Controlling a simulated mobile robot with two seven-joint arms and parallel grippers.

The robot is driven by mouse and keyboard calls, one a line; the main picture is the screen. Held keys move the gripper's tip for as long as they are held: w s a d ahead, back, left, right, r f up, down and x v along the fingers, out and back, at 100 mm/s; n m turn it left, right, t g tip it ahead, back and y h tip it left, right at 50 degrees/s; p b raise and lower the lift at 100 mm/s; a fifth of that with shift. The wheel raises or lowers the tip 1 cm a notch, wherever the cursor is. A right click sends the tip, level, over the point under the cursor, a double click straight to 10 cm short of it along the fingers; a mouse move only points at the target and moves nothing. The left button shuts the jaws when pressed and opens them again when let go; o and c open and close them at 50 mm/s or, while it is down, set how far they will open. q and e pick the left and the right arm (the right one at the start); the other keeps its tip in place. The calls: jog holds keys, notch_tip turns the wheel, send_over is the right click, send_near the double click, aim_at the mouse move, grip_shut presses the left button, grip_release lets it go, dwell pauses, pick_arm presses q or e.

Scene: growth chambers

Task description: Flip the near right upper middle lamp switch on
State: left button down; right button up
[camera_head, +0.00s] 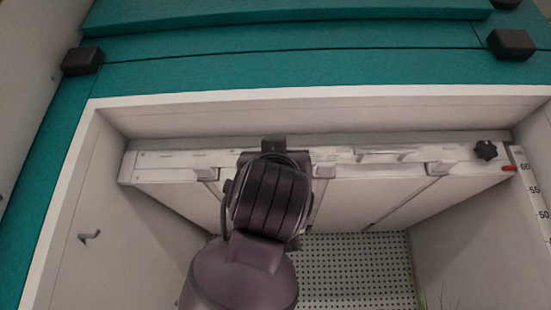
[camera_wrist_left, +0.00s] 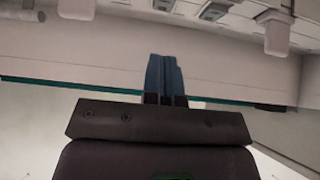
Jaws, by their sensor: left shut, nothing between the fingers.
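The white lamp panel (camera_head: 340,160) hangs across the chamber under its top edge, with small light fittings along its front rail. In the left wrist view, small grey rectangular fittings that look like switches (camera_wrist_left: 213,11) sit along the top edge. I cannot tell which is the near right upper middle one, or whether it is on. My left arm reaches up in front of the panel in the head view and hides part of the rail. My left gripper (camera_wrist_left: 164,75) has its blue fingers together, empty, below the fittings and apart from them in that picture. My right gripper is not in view.
The teal chamber top (camera_head: 300,68) has black corner blocks (camera_head: 511,44). A black knob (camera_head: 486,150) and a red marker (camera_head: 509,168) on a height scale (camera_head: 531,190) are at the right. A hook (camera_head: 89,237) is on the left wall. A perforated panel (camera_head: 355,265) lies below.

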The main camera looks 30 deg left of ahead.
pick_arm(q)
jog(key=w+a+r+p, duration=0.1)
jog(key=w+a+p, duration=0.1)
jog(key=w, duration=0.4)
jog(key=shift+a+r, duration=0.3)
jog(key=shift+a, duration=0.1)
jog(key=shift+f, duration=0.1)
